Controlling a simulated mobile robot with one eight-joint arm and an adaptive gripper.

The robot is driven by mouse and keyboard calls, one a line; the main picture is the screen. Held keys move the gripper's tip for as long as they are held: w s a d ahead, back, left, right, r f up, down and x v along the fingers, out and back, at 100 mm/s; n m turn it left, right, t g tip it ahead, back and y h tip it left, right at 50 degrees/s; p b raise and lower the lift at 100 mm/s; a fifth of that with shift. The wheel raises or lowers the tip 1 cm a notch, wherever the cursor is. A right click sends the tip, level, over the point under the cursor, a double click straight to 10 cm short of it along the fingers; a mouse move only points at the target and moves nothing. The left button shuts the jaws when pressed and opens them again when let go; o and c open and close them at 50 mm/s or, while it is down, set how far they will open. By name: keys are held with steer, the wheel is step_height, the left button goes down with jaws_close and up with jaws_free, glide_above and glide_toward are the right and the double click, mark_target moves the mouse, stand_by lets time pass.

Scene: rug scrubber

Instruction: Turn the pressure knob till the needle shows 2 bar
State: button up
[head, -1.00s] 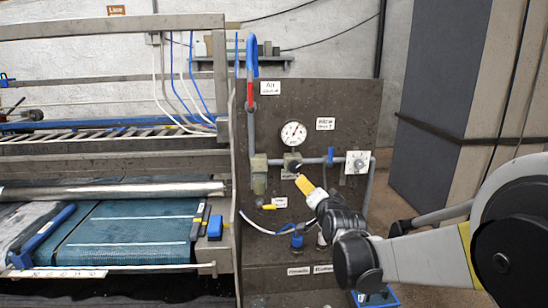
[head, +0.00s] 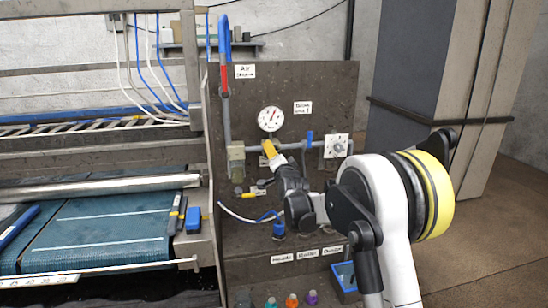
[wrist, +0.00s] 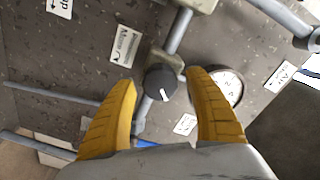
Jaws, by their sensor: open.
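The pressure gauge (head: 270,119) has a round white dial and is mounted on the dark panel (head: 330,90). Its needle is too small to read; in the wrist view the dial (wrist: 230,85) is partly covered by a finger. The pressure knob (wrist: 160,82) is black and round with a white pointer line, below the gauge on the pipe. In the head view my gripper hides it. My gripper (wrist: 161,78) has yellow fingers, open, with the knob appearing between the tips. I cannot tell whether they touch it. In the head view my gripper (head: 270,149) is just below the gauge.
A grey pipe runs across the panel past a brass-coloured valve body (head: 236,155) to a white switch plate (head: 336,146) at right. A blue-handled valve (head: 309,138) sits between. The scrubber bed (head: 110,235) is at left. Open floor lies at right.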

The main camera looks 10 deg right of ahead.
steer(key=shift+w, duration=0.45)
steer(key=c, duration=1.2)
